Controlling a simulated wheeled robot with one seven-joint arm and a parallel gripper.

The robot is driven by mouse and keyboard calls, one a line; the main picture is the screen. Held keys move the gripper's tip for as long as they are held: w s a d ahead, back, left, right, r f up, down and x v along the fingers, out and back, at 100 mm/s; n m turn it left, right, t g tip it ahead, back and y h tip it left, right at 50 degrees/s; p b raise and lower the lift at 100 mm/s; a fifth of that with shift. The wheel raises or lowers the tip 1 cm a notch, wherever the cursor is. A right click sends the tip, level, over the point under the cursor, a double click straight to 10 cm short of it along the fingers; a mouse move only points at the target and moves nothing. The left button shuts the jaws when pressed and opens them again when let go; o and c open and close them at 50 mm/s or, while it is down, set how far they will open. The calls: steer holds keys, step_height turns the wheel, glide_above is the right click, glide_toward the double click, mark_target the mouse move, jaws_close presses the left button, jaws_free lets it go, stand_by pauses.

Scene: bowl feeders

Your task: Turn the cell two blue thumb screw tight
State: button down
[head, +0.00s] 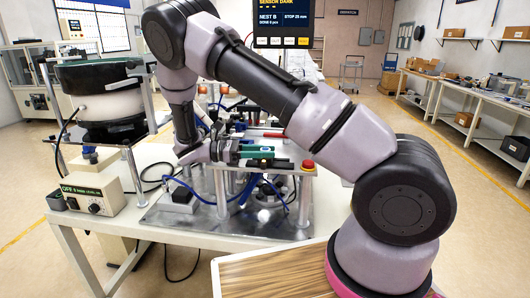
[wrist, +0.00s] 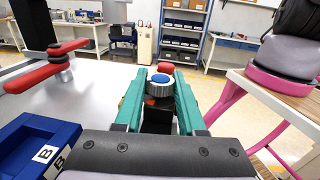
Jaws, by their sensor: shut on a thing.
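The thumb screw (wrist: 159,88) has a blue top and a dark ribbed rim. In the wrist view it stands between the two teal fingers of my gripper (wrist: 160,82), which is shut on it. Whether the screw is seated tight does not show. I cannot make out the thumb screw in that view.
A blue tray labelled B (wrist: 30,140) lies left of my gripper, with red handles (wrist: 45,65) beyond it. A red button (head: 308,164) stands right of the fixture. A bowl feeder (head: 105,95) and control box (head: 92,195) stand left. A screen (head: 283,22) reads NEST B.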

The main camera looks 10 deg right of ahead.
steer(key=c, duration=0.5)
jaws_free()
steer(key=shift+a, duration=0.1)
steer(key=v, duration=1)
steer(key=shift+w+a, duration=0.1)
steer(key=shift+a, duration=0.2)
steer(key=shift+d, duration=0.1)
